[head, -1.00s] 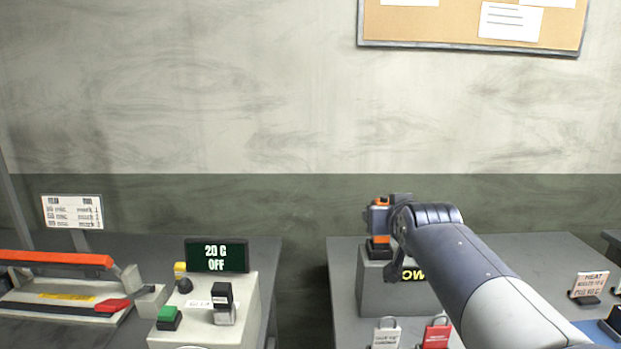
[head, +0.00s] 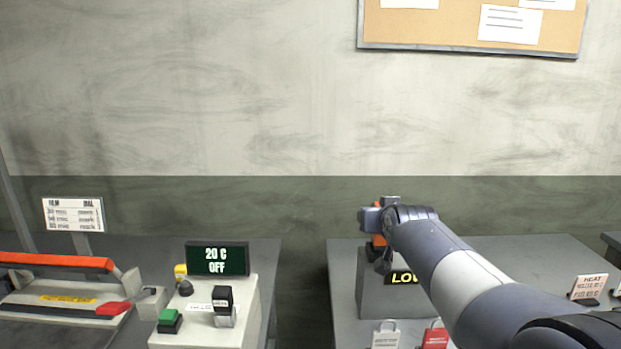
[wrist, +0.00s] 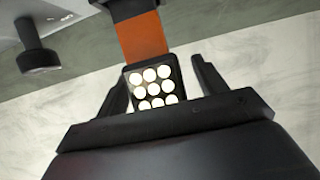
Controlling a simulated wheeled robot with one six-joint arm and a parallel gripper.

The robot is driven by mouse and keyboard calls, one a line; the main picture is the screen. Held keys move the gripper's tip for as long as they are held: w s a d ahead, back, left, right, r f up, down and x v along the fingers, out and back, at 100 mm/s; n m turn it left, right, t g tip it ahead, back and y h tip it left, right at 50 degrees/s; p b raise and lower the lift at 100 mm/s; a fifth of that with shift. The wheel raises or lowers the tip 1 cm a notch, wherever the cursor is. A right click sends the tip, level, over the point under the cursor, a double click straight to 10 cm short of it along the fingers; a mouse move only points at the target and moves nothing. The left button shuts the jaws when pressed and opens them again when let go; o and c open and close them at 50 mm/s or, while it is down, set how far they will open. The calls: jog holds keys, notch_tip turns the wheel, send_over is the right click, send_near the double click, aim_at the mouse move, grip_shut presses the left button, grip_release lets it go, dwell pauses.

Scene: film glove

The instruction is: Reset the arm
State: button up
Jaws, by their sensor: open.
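My gripper (head: 372,219) is at the end of my arm, above the grey box labelled LOW on the right-hand table. In the wrist view my gripper (wrist: 160,76) is open, with its two dark fingers apart. An orange and black device (wrist: 142,38) with a face of several round white lights shows between the fingers; I cannot tell whether they touch it. In the head view a bit of orange (head: 379,240) shows just below the gripper, mostly hidden by my arm.
The grey LOW box (head: 375,295) stands below my gripper. Two padlock-shaped tags (head: 385,335) and a HEAT sign (head: 588,287) are on the right table. On the left are a control box (head: 245,300), its display (head: 217,258) reading 20 C OFF, and a sealer (head: 60,263). A gap separates the tables.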

notch_tip(320, 180, up, 4)
jog(key=p, duration=0.3)
jog(key=shift+s+f, duration=0.1)
jog(key=shift+r+p, duration=0.35)
jog(key=shift+p, duration=0.4)
jog(key=shift+r+p, duration=0.7)
jog(key=shift+r, duration=0.15)
